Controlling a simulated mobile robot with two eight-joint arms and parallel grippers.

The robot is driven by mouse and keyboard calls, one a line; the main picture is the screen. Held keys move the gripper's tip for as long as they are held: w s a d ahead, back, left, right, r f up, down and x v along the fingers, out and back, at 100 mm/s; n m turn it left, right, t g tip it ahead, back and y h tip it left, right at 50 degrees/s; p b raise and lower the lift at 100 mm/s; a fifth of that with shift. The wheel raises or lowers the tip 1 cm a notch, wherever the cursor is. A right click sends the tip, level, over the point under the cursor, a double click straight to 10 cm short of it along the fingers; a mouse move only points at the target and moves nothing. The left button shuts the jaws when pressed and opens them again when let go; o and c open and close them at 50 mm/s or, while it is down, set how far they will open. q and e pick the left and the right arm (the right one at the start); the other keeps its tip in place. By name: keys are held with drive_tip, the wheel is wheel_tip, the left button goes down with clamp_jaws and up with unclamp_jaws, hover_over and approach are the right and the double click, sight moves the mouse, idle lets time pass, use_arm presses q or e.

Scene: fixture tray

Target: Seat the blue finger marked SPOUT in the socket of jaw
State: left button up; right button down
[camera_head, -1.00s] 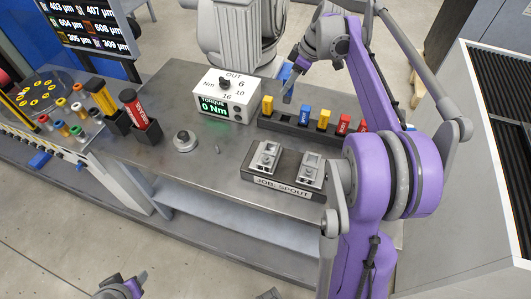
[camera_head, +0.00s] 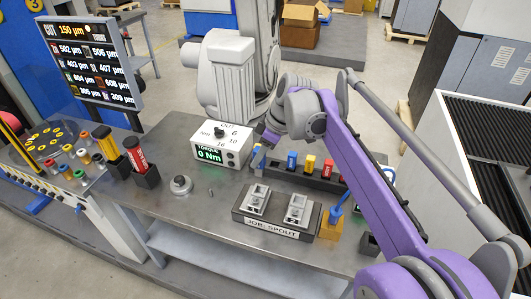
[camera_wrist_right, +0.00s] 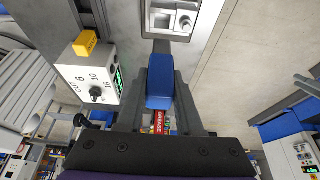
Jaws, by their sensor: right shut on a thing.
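A blue finger (camera_wrist_right: 160,82) with a grey end is held between the fingers of my right gripper (camera_wrist_right: 160,100). In the head view my right gripper (camera_head: 262,148) is above the left end of the finger rack, with the finger's blue (camera_head: 256,152) just showing. No marking on it is readable. The dark fixture tray (camera_head: 272,228), labelled "JOB: SPOUT", carries two grey jaws, a left one (camera_head: 256,200) and a right one (camera_head: 297,209). A jaw (camera_wrist_right: 175,16) shows at the top of the right wrist view, beyond the finger's end. My left gripper is out of view.
The dark rack (camera_head: 312,180) holds blue, yellow and red fingers behind the tray. The torque box (camera_head: 221,145) reads 0 Nm. A yellow block (camera_head: 331,225) with a blue-handled tool stands right of the tray.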

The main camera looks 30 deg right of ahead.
sight(260, 170)
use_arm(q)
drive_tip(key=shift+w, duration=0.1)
use_arm(e)
drive_tip(key=shift+w, duration=0.15)
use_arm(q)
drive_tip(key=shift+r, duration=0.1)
use_arm(e)
drive_tip(key=shift+f, duration=0.1)
drive_tip(key=shift+f, duration=0.7)
wheel_tip(260, 170, down, 2)
drive_tip(key=shift+f+b, duration=0.2)
drive_tip(key=shift+b, duration=0.6)
drive_tip(key=shift+f+b, duration=0.4)
drive_tip(key=shift+f, duration=0.55)
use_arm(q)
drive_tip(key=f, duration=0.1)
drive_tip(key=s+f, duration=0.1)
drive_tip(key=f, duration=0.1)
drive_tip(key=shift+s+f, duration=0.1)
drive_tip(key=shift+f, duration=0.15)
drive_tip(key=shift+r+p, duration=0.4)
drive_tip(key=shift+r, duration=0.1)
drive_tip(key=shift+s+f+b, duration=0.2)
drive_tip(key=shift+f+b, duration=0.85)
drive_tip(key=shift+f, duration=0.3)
use_arm(e)
drive_tip(key=shift+f, duration=2.15)
